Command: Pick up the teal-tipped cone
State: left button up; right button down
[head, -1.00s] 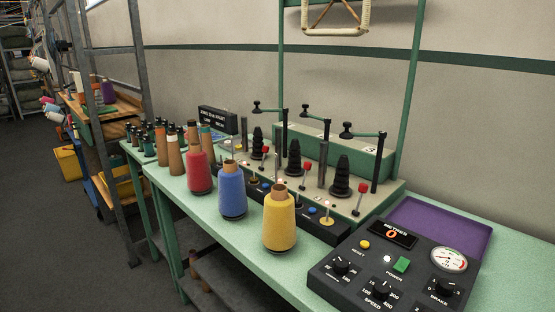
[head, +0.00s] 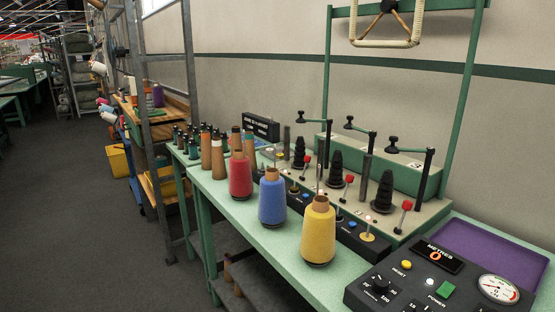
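Several brown bare cones stand at the far end of the green table. One cone (head: 249,147) at the right of this group has a teal-blue band at its tip and stands upright just behind the red yarn cone. Beside it is a cone (head: 236,140) with a reddish tip. The tip colours are small and hard to separate. Neither of my grippers is in view.
Red (head: 240,178), blue (head: 272,200) and yellow (head: 318,235) yarn cones line the table's front edge. Behind them is a winder with black spindles (head: 335,175). A control panel (head: 430,285) and purple tray (head: 492,250) are at right. Grey floor (head: 60,220) is open at left.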

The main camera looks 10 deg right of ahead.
aim_at(250, 147)
jog(key=u, duration=0.55)
jog(key=k, duration=1.3)
jog(key=u, duration=0.95)
jog(key=i, duration=4.2)
jog(key=z, duration=1.6)
jog(key=i, duration=1.2)
jog(key=z, duration=1.2)
